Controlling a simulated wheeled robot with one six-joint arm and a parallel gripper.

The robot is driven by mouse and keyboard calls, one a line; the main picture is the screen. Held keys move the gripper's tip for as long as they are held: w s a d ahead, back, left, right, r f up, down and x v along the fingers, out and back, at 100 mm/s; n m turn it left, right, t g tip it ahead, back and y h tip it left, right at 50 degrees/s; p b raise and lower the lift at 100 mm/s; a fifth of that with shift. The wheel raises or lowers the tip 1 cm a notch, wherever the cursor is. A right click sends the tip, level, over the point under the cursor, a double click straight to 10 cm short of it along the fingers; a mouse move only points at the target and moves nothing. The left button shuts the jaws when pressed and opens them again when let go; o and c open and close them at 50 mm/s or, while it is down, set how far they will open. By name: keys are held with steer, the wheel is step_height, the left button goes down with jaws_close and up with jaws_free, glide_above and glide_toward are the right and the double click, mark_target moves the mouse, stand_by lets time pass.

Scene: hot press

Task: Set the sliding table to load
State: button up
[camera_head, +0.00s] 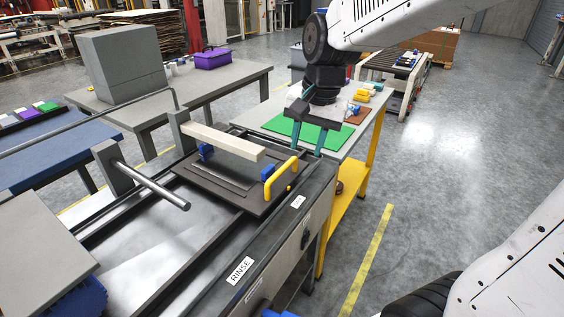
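The sliding table (192,177) is a dark brown plate on rails on the hot press, near the middle of the picture. A yellow handle (281,178) stands on its right end. A beige bar (222,142) spans above the plate, with blue blocks near its two ends. My gripper (306,146) points down beyond the handle, up and to the right of it in the picture. Its two teal fingers are apart with nothing seen between them. It is not touching the handle. A label reading "RINSE" (240,270) is on the press's front edge, with a smaller unreadable label (298,202) farther along.
A yellow-legged side table with a green mat (308,130) stands behind my gripper. A metal rod (155,186) sticks out over the rails. A grey box (122,62) and a purple case (212,59) sit on a table behind. Open floor (460,150) lies right.

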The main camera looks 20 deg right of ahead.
mark_target(283, 167)
steer(key=w+f+m, duration=0.1)
steer(key=w+f, duration=0.2)
steer(key=f, duration=0.1)
steer(key=w+f+m, duration=0.1)
steer(key=w+f, duration=0.2)
steer(key=f, duration=0.1)
steer(key=w+a+f+m, duration=0.1)
steer(key=w+f, duration=0.2)
steer(key=shift+w+a+f, duration=0.1)
steer(key=shift+w+f, duration=0.25)
steer(key=shift+f, duration=0.05)
jaws_close()
